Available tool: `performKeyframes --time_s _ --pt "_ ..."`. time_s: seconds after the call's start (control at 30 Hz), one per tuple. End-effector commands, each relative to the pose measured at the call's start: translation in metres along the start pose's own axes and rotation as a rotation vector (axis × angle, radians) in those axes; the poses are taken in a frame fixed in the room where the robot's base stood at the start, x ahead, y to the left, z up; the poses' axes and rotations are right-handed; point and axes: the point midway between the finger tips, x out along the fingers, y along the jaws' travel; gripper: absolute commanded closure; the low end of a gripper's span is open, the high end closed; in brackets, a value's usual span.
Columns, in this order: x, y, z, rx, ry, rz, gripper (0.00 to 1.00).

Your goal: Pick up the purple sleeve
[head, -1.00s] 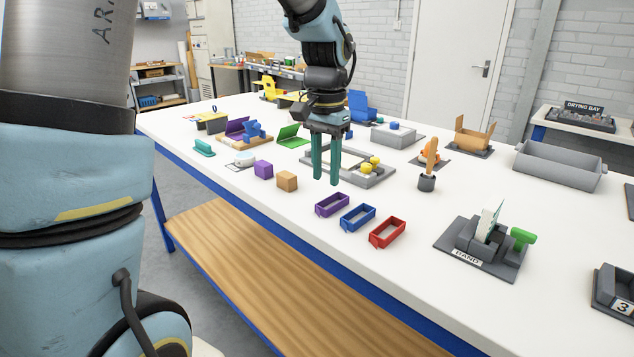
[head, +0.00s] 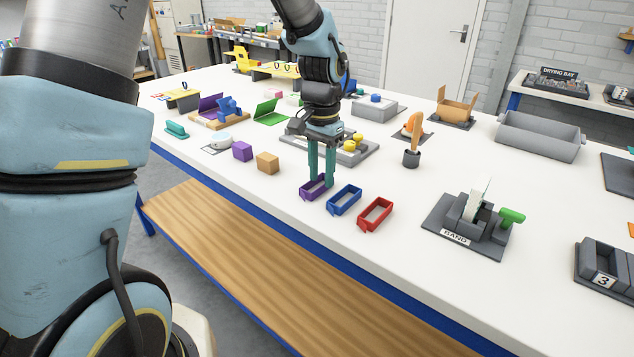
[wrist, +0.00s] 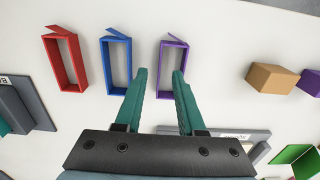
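The purple sleeve (head: 305,191) is a small open rectangular frame lying on the white table, at the left end of a row of three. In the wrist view the purple sleeve (wrist: 174,43) is upper middle, with a small flap at its far end. My gripper (head: 321,184) points down at the sleeve, and its fingers hide part of it. In the wrist view my gripper (wrist: 160,71) is open and empty. One fingertip overlaps the sleeve's opening and the other is left of its left wall. I cannot tell whether the tips touch it.
A blue sleeve (head: 344,200) and a red sleeve (head: 375,215) lie beside it to the right. An orange-brown block (head: 268,162) and a purple block (head: 242,151) stand to the left. A grey tray (head: 368,154) with yellow pieces is behind. The front table edge is close.

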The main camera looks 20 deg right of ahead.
Motion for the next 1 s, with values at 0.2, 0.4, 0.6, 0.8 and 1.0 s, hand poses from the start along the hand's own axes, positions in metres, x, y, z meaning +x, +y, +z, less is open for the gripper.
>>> performKeyframes --time_s 0.2,0.4,0.6,0.8,1.0 --pt "0.022 0.001 -0.001 -0.001 0.001 0.001 0.61" --pt "0.025 0.001 -0.001 -0.001 0.002 0.001 0.61" --pt "0.025 0.001 -0.001 -0.001 0.002 0.001 0.78" --pt "0.025 0.001 -0.001 -0.001 0.002 0.001 1.0" --pt "0.025 0.001 -0.001 -0.001 0.002 0.001 1.0"
